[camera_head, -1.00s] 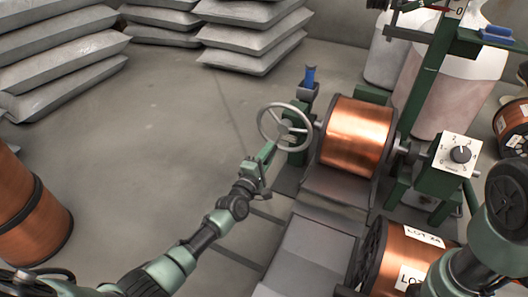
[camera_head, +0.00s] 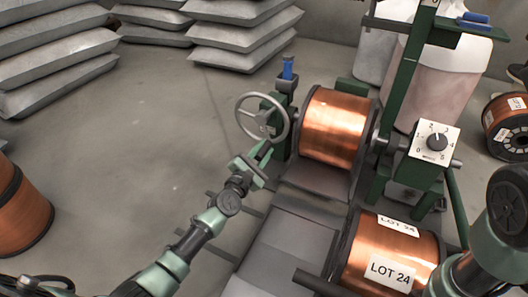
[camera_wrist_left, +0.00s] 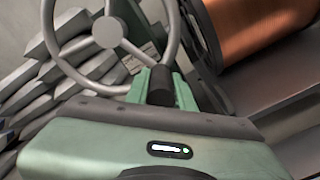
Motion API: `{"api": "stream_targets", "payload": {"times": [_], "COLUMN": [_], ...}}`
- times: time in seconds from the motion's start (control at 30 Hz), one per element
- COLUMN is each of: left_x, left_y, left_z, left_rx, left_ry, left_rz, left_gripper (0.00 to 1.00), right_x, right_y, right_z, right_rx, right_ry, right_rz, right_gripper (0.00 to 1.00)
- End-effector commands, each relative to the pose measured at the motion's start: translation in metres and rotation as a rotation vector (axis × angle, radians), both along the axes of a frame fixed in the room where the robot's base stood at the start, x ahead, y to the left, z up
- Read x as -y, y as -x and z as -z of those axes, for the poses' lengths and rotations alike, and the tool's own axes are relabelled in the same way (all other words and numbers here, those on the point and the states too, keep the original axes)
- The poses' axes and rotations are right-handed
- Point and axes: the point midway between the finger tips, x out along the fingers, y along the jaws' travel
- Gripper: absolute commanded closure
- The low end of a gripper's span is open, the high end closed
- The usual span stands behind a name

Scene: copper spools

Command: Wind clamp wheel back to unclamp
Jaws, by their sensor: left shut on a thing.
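The clamp wheel (camera_head: 241,106) is a grey spoked handwheel on the green stand, left of the mounted copper spool (camera_head: 334,127). In the left wrist view the wheel (camera_wrist_left: 174,38) fills the upper left, with its hub and spokes visible. My left gripper (camera_head: 262,153) is at the lower rim of the wheel. In the left wrist view its green fingers (camera_wrist_left: 158,88) are shut around a dark cylindrical handle (camera_wrist_left: 161,84) at the rim. My right arm shows at the lower right, but its gripper is not visible.
A dial box (camera_head: 436,141) stands right of the mounted spool. A spool labelled LOT 24 (camera_head: 389,270) sits in front. A blue-topped post (camera_head: 288,68) rises behind the wheel. Stacked grey sacks (camera_head: 241,36) stand at the back. The floor left of the wheel is clear.

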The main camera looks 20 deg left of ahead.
Motion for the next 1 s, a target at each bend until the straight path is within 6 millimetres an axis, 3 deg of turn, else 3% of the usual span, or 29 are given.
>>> {"api": "stream_targets", "payload": {"times": [0.47,0.5,0.57,0.87,1.0], "left_x": [0.0017,0.0016,0.0015,0.0004,-0.0015], "left_y": [0.0012,0.0012,0.0012,0.0008,0.0099], "left_z": [0.0025,0.0024,0.0025,0.0004,-0.0006], "left_rx": [-0.008,-0.008,-0.008,-0.004,-0.006], "left_ry": [0.018,0.017,0.017,0.017,0.014], "left_rz": [0.003,0.003,0.003,0.001,0.001], "left_gripper": [1.0,0.74,0.57,0.55,0.55], "right_x": [-0.0001,-0.0001,-0.0001,-0.0002,-0.0002], "right_y": [-0.0003,-0.0003,-0.0003,-0.0003,-0.0003], "right_z": [0.0007,0.0007,0.0007,0.0003,-0.0049], "right_rx": [-0.001,-0.001,-0.001,-0.001,-0.001], "right_ry": [0.001,0.001,0.001,0.0,0.0], "right_rz": [-0.001,-0.001,-0.001,-0.001,-0.001], "right_gripper": [0.51,0.51,0.51,0.51,0.51]}}
